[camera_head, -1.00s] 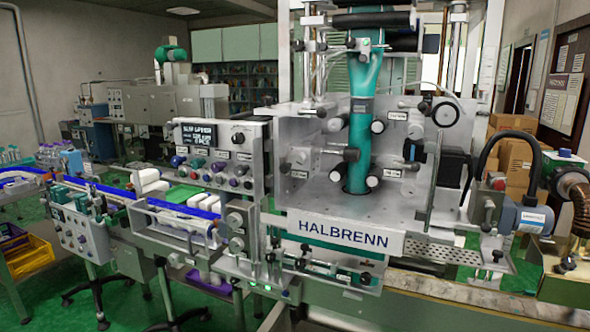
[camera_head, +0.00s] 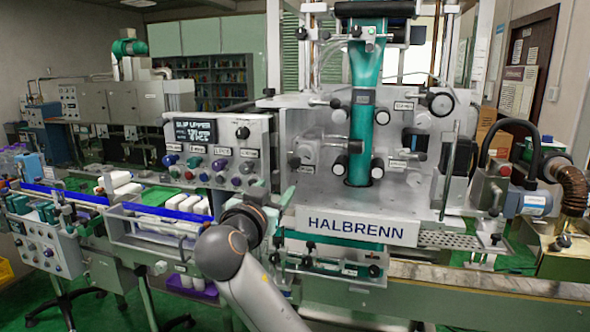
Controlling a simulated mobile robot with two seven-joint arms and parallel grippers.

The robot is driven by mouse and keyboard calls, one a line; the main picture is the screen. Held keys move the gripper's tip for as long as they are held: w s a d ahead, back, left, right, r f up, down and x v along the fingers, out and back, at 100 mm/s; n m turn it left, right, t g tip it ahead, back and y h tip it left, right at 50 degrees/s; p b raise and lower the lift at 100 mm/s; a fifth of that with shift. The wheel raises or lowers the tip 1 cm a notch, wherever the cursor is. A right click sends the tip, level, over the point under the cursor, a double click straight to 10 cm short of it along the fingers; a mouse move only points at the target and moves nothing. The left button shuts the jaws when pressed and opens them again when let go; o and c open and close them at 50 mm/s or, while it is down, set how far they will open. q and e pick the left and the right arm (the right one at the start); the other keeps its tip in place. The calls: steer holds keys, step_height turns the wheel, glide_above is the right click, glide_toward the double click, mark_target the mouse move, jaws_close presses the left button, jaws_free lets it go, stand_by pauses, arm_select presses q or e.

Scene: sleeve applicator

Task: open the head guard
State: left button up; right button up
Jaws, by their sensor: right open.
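The sleeve machine's head (camera_head: 345,195) stands at the centre right above the HALBRENN plate (camera_head: 357,226), with a teal sleeve web running down into it. Rollers and knobs show clearly inside the head, and a faint see-through haze lies over its front. I cannot make out the outline of the clear head guard or its handle. My right gripper (camera_head: 279,196) is at the lower left corner of the head, beside the left end of the HALBRENN plate. It is open, and its fingers are partly hidden by my wrist. No held object shows. My left gripper is out of view.
A control panel (camera_head: 218,151) with a display and coloured knobs stands left of the head. A conveyor (camera_head: 120,207) carrying white items runs in from the left. A motor (camera_head: 525,200) and a corrugated brown hose (camera_head: 574,188) are at the right.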

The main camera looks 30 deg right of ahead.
mark_target(295, 164)
steer(key=shift+m+g+h, duration=0.3)
steer(key=shift+m+h, duration=0.1)
steer(key=shift+m, duration=0.1)
steer(key=p+x, duration=0.1)
steer(key=x, duration=0.2)
steer(key=r+p+x, duration=0.1)
steer(key=x, duration=0.3)
steer(key=r+p+x, duration=0.1)
steer(key=x, duration=0.2)
steer(key=shift+d, duration=0.5)
steer(key=shift+p+x, duration=0.35)
steer(key=shift+x, duration=0.45)
steer(key=shift+f, duration=0.1)
jaws_close()
